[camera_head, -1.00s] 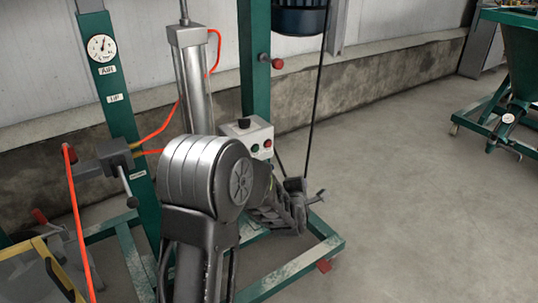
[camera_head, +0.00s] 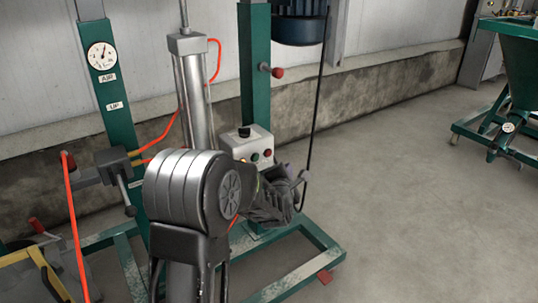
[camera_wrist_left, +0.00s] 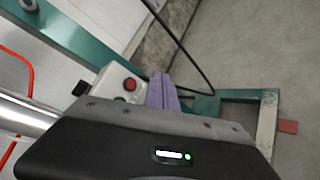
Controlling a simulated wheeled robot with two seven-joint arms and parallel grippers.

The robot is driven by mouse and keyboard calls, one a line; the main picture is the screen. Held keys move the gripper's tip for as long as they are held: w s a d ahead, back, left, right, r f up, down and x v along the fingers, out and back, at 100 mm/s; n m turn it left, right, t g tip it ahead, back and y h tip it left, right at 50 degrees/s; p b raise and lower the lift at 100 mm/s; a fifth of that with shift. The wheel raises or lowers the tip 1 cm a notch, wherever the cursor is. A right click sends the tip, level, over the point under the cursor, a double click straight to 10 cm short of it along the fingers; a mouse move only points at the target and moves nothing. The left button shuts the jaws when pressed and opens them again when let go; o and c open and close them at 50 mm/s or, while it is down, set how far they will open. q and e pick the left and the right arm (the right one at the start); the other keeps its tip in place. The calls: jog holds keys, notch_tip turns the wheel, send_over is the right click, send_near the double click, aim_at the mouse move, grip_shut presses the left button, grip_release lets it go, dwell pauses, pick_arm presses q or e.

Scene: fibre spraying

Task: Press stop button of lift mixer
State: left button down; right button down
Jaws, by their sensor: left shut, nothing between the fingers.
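The lift mixer's grey control box (camera_head: 248,143) is on the green post in the head view. It has a black knob (camera_head: 244,132), a green button (camera_head: 254,157) and a red button (camera_head: 267,153). My left gripper (camera_head: 289,171) is just right of and below the box, partly behind my forearm; it looks apart from the red button. In the left wrist view the shut, purplish fingers (camera_wrist_left: 161,80) are right of the red button (camera_wrist_left: 130,85) on the box (camera_wrist_left: 112,84). My right gripper is not in view.
A grey cylinder (camera_head: 194,90) with orange hoses stands left of the box. A red-knobbed handle (camera_head: 277,72) sticks out above it, and a dark cable (camera_head: 318,110) hangs on the right. The green base frame (camera_head: 310,275) lies below. Open floor is right.

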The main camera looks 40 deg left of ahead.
aim_at(268, 153)
pick_arm(q)
jog(key=w+a+b, duration=0.2)
jog(key=a, duration=0.4)
jog(key=shift+b, duration=0.35)
jog(key=shift+a, duration=0.1)
dwell(1.6)
jog(key=shift+a+b, duration=0.4)
jog(key=shift+b, duration=0.35)
